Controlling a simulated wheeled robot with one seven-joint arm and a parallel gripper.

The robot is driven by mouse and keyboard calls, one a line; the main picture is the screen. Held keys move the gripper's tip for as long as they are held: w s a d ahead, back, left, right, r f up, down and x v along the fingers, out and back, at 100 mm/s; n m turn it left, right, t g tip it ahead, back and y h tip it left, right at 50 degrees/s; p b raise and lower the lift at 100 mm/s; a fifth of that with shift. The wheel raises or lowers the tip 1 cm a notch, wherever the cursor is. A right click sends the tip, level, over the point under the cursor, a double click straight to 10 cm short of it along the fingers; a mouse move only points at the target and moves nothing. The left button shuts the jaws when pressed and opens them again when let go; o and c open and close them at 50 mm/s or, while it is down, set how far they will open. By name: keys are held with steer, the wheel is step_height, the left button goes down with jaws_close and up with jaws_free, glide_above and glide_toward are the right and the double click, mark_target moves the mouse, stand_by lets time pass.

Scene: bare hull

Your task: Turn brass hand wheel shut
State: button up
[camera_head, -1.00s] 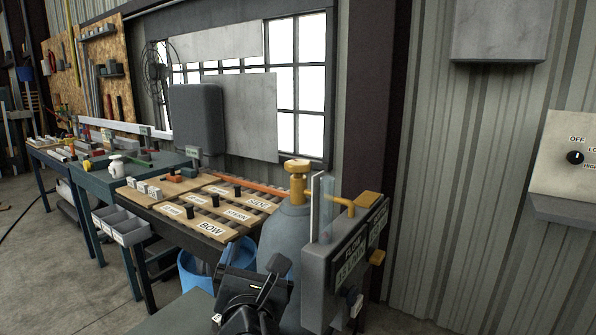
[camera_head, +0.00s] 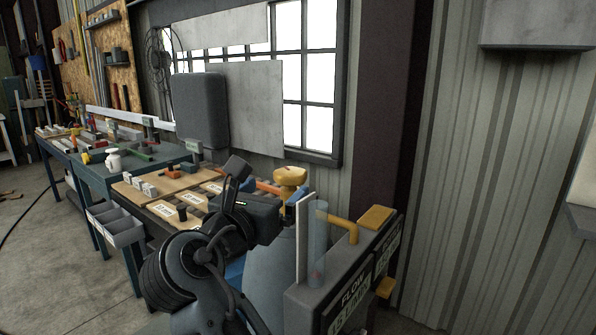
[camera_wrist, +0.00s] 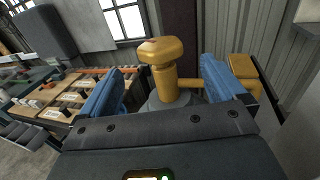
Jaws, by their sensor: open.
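The brass hand wheel (camera_head: 290,176) sits on top of the grey gas cylinder (camera_head: 270,262), right of the middle in the head view. In the wrist view the hand wheel (camera_wrist: 160,50) is upright on its brass stem, with a brass pipe running right from the stem. My gripper (camera_wrist: 163,85) is open, its two blue fingers apart on the left and right of the stem. The wheel's head appears beyond the fingertips, and neither finger visibly touches it. In the head view my arm hides part of the cylinder, and the fingers are mostly hidden.
A grey flow-meter box (camera_head: 345,275) with a clear tube (camera_head: 317,245) and brass fittings stands close right of the cylinder. A board with labelled blocks (camera_head: 165,208) lies on the bench at left. The corrugated wall (camera_head: 500,170) is behind on the right.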

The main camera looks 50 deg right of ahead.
mark_target(290, 178)
steer(key=p+x, duration=0.1)
steer(key=x, duration=0.6)
steer(key=shift+w+d, duration=0.15)
steer(key=shift+d, duration=0.25)
steer(key=c, duration=1)
